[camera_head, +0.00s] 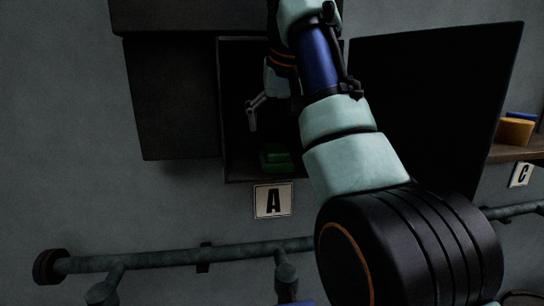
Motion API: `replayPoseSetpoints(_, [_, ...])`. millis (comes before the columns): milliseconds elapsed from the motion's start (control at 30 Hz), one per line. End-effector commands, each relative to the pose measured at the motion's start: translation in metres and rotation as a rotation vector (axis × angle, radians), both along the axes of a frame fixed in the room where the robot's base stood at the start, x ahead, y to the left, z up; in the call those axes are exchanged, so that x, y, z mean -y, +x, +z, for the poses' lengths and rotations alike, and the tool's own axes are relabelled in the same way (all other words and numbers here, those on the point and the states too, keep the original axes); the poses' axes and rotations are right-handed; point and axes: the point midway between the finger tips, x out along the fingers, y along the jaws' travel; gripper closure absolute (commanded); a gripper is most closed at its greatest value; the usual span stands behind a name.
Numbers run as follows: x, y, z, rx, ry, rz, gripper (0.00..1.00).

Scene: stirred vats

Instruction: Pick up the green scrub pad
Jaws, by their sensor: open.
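The green scrub pad (275,157) lies low inside a dark open cabinet (232,178), just above the label A. It looks like a green block, and its right side runs into shadow. My gripper (252,126) reaches into the cabinet above and slightly left of the pad, apart from it. One grey finger shows clearly. The other finger is hard to make out in the dark. The gripper is open, with nothing seen in it. My arm crosses the right side of the cabinet opening and hides part of it.
A dark open door panel (440,100) stands right of the cabinet. A pipe (160,258) runs along the wall below.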

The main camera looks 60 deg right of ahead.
Motion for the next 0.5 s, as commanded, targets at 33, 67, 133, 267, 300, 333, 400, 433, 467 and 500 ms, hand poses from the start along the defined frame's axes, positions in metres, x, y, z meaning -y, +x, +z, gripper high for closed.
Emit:
replayPoseSetpoints(33, [0.0, 0.0, 0.001, 0.0, 0.0, 0.0, 0.03])
replayPoseSetpoints(67, [0.0, 0.0, 0.0, -0.001, 0.001, 0.0, 0.03])
replayPoseSetpoints(133, [0.003, 0.002, -0.005, -0.001, 0.001, 0.0, 0.03])
replayPoseSetpoints(267, [0.009, 0.008, -0.019, -0.001, 0.001, 0.001, 0.03])
replayPoseSetpoints(300, [0.01, 0.008, -0.021, 0.0, 0.0, 0.001, 0.03])
replayPoseSetpoints(333, [0.011, 0.009, -0.022, 0.001, -0.001, 0.001, 0.03])
replayPoseSetpoints(400, [0.011, 0.009, -0.023, 0.001, -0.001, 0.001, 0.03])
replayPoseSetpoints(433, [0.012, 0.01, -0.026, 0.001, -0.001, 0.001, 0.03])
replayPoseSetpoints(467, [0.013, 0.01, -0.028, 0.0, 0.0, 0.001, 0.03])
replayPoseSetpoints(500, [0.014, 0.012, -0.034, -0.001, 0.002, 0.001, 0.03])
